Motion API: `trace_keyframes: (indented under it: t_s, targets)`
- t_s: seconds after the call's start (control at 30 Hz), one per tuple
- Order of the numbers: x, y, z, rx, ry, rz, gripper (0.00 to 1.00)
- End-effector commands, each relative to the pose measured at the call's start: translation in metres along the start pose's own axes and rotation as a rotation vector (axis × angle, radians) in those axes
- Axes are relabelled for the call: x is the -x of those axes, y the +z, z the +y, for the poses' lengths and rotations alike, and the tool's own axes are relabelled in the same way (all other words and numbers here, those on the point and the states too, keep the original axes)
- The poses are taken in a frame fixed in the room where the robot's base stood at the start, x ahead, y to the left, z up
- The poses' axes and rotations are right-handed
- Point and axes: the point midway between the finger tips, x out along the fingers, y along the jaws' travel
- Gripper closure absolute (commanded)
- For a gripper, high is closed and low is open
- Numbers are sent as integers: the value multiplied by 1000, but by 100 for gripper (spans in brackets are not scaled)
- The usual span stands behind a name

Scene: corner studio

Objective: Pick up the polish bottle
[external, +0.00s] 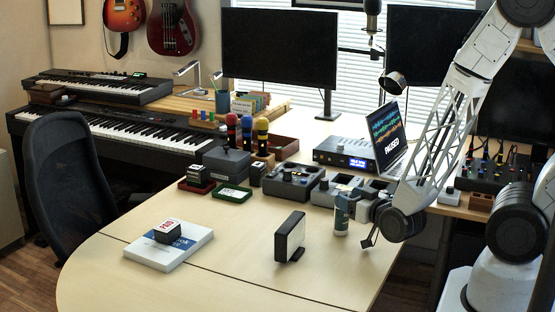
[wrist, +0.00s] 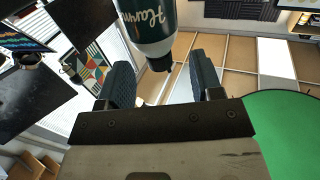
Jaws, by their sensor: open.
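The polish bottle, white with a dark green label (external: 341,214), stands upright on the table near its right edge. In the wrist view, the bottle (wrist: 150,22) shows at the top centre, with its black cap between the fingertips and its far part cut off by the frame. My gripper (external: 360,222) is just right of the bottle in the external view. In the wrist view, my gripper (wrist: 162,75) has its two blue-grey fingers apart, with a gap between them. I cannot tell whether a finger touches the bottle.
A black-and-white box-shaped device (external: 289,237) stands left of the bottle. Grey pedal units (external: 293,182) and an open laptop (external: 387,138) lie behind. A white book (external: 160,249) with a small block lies at the left. The table front is clear.

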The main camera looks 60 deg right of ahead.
Motion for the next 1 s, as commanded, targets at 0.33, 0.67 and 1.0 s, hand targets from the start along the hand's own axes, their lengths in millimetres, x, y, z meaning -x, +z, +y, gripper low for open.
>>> trace_keyframes:
  t_s: [0.33,0.67,1.0]
  targets:
    - [-28,0,0,0,0,0,40]
    - [-28,0,0,0,0,0,40]
    - [-28,0,0,0,0,0,62]
